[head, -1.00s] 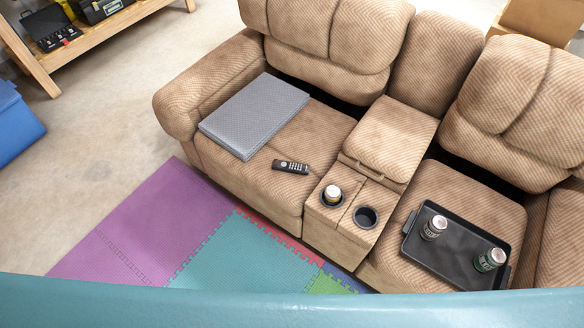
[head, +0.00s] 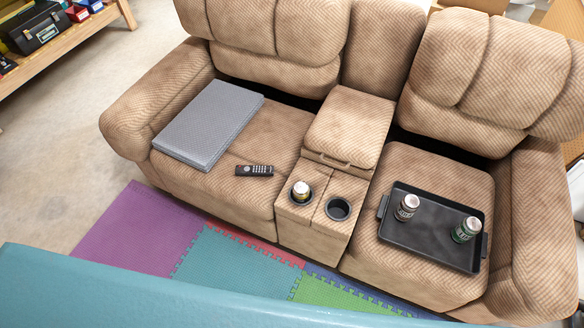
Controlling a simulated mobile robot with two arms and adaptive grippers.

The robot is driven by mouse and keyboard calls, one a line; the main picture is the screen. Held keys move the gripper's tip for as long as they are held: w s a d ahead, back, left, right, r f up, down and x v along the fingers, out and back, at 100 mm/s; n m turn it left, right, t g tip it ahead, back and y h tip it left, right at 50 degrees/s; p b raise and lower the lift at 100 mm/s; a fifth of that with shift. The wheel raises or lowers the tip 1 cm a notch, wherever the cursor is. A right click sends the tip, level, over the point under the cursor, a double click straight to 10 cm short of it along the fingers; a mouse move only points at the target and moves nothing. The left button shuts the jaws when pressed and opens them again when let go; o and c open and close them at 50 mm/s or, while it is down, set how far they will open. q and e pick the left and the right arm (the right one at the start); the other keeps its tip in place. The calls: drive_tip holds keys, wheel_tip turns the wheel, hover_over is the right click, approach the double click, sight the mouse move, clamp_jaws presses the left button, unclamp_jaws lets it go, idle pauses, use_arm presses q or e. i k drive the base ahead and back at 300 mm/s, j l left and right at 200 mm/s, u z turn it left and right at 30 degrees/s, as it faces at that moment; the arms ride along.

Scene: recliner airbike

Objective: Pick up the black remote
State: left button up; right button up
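The black remote (head: 254,170) lies flat on the left seat of the tan recliner sofa (head: 225,192), near the seat's front edge. It is just right of a grey folded mat or cushion (head: 209,124) and left of the centre console (head: 316,212). Nothing covers the remote. Neither of my grippers shows in the head view.
The console has two cup holders, one holding a can (head: 300,191). A black tray (head: 420,252) with two cans rests on the right seat. Coloured foam mats (head: 215,262) cover the floor in front. A wooden shelf (head: 62,52) stands at upper left. A teal surface crosses the bottom.

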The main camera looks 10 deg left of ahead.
sight(251, 170)
drive_tip(key=j+z, duration=1.45)
